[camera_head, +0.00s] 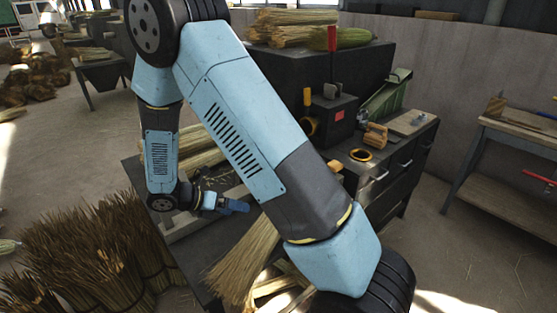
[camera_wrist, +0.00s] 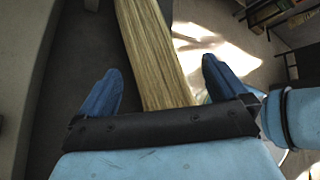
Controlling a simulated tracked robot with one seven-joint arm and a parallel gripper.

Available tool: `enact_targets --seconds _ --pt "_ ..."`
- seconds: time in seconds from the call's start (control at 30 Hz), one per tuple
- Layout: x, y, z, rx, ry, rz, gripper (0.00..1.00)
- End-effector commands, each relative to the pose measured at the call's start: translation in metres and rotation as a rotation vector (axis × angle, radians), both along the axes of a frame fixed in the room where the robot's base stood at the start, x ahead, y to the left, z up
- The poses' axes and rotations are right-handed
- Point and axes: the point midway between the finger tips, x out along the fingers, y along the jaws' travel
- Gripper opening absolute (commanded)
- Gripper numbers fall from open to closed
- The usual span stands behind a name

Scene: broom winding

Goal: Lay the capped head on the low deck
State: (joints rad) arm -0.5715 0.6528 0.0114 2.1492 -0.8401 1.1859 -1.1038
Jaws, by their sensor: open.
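My gripper (camera_head: 238,207) is at the left end of my bent arm, over the dark bench. In the wrist view my gripper (camera_wrist: 160,70) has its two blue fingers spread wide, with nothing clamped. A long pale straw-coloured piece (camera_wrist: 152,45) runs between and beyond the fingers; I cannot tell whether it is straw or wood. In the head view a fanned straw broom head (camera_head: 243,262) points down and left, below my gripper and partly behind my arm. Its upper end is hidden, so no cap shows. Pale wooden slats (camera_head: 275,288) lie low beside it; I cannot make out the low deck clearly.
Standing straw bundles (camera_head: 75,250) crowd the floor at lower left. A dark block (camera_head: 330,75) carries straw bundles at the back. Tools and a yellow ring (camera_head: 360,155) lie on the bench's right part. A wooden table (camera_head: 520,130) stands at right, with bare floor before it.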

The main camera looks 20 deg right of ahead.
Motion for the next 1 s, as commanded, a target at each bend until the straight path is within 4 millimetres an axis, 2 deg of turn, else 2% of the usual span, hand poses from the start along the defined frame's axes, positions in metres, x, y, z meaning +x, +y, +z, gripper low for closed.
enact_targets --seconds 0.03,0.1,0.4,0.7,1.0 --pt "-0.001 -0.006 0.016 0.030 -0.048 -0.053 1.00" --pt "-0.003 -0.014 0.036 0.072 -0.116 -0.131 1.00" --pt "-0.023 -0.046 0.111 0.241 -0.397 -0.471 1.00" --pt "-0.054 -0.075 0.176 0.402 -0.663 -0.821 1.00" --pt "-0.094 -0.097 0.231 0.563 -0.914 -1.179 1.00"
